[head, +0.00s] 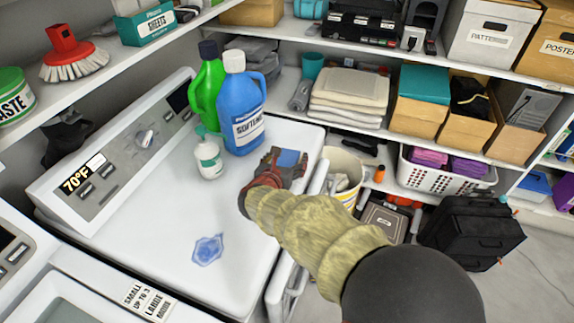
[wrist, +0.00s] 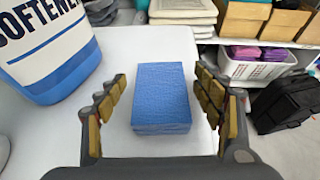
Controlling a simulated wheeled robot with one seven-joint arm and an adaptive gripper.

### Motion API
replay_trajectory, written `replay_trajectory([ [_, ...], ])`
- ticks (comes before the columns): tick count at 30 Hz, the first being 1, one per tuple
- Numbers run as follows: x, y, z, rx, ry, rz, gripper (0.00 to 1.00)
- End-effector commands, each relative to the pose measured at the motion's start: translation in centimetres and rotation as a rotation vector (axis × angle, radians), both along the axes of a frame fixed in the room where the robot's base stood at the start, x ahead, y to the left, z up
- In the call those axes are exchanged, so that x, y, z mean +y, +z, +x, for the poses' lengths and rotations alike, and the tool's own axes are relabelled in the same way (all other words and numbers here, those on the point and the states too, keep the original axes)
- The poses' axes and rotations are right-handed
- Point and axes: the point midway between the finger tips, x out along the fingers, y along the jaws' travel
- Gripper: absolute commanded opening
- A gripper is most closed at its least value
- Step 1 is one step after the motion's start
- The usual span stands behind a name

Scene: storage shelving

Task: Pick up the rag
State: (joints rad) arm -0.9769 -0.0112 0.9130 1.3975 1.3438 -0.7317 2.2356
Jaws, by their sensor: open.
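The rag looks like a blue folded block with a textured surface (wrist: 162,92). It lies on the white top of the washing machine and also shows as a small blue patch in the head view (head: 289,158). My gripper (head: 285,162) is low over the right part of the machine top. In the wrist view my gripper (wrist: 161,80) is open, with one finger on each side of the rag. Gaps show between both fingers and the rag. The rag's near lower side is partly close to the gripper's palm.
A blue softener bottle (head: 241,110) stands just left of the gripper, with a green bottle (head: 207,85) and a small white bottle (head: 208,160) beside it. A blue spill (head: 207,249) marks the machine top (head: 150,215). A white bucket (head: 345,180) stands off its right edge.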

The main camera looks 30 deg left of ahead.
Motion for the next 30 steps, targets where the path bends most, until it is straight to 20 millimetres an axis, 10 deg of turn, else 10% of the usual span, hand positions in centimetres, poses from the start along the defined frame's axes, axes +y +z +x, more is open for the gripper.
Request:
replay_trajectory([
  [30,0.04,0.12,0.03,-0.001,0.001,0.001,0.25],
])
